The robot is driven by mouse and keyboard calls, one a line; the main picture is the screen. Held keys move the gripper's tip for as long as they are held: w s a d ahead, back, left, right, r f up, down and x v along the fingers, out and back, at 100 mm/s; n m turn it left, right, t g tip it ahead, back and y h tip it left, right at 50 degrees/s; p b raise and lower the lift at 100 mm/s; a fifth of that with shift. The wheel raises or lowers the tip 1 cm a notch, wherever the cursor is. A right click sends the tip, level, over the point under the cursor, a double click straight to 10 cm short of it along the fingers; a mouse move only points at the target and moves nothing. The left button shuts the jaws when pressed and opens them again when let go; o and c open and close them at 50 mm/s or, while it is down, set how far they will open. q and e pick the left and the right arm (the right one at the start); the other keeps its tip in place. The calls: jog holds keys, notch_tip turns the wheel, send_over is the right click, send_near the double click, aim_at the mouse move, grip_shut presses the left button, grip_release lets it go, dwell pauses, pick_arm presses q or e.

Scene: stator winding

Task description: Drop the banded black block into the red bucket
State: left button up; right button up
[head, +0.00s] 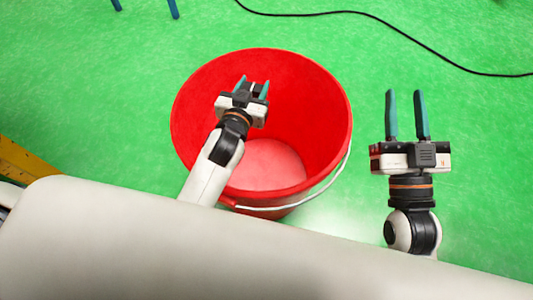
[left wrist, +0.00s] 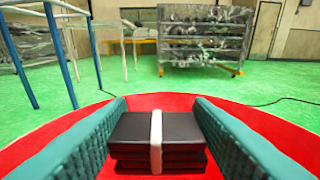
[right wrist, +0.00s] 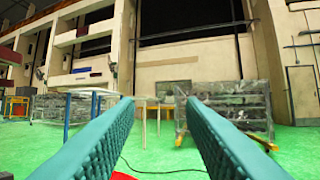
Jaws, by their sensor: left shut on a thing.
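The red bucket (head: 315,115) stands on the green floor in the middle of the head view, with a pale handle at its front right. My left gripper (head: 253,84) is over the bucket's opening, shut on the banded black block (left wrist: 132,128). The block shows between both teal fingers in the left wrist view, dark and layered with a pale band around its middle. In the head view the block (head: 257,88) is small and partly hidden by the gripper. My right gripper (head: 405,95) is open and empty, to the right of the bucket.
A black cable (head: 400,32) lies on the floor behind the bucket. Blue legs (head: 172,8) show at the top left and a yellow piece (head: 22,160) at the left edge. A grey rack (left wrist: 205,40) stands far back. The floor around the bucket is mostly clear.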

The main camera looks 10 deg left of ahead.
pick_arm(q)
jog(key=shift+f+b, duration=0.35)
jog(key=shift+f, duration=0.1)
pick_arm(e)
jog(key=shift+s+r+t+y, duration=0.2)
jog(key=shift+s+r+t, duration=0.25)
jog(key=shift+r+t, duration=0.3)
jog(key=shift+s+r+t+y, duration=0.2)
jog(key=shift+s+r+t, duration=0.25)
jog(key=shift+r+t, duration=0.3)
jog(key=shift+r, duration=0.1)
pick_arm(q)
jog(key=o, duration=1.1)
jog(key=shift+c, duration=0.2)
jog(key=shift+s, duration=0.1)
jog(key=shift+s, duration=0.3)
jog(key=s+r+p, duration=0.1)
jog(key=s+p, duration=0.1)
jog(key=s, duration=0.9)
jog(key=shift+a+r, duration=0.2)
jog(key=shift+r, duration=0.2)
pick_arm(e)
notch_tip(320, 180, down, 8)
jog(key=w+g+h, duration=0.2)
jog(key=g, duration=0.4)
jog(key=shift+w+d, duration=0.25)
jog(key=shift+w, duration=0.1)
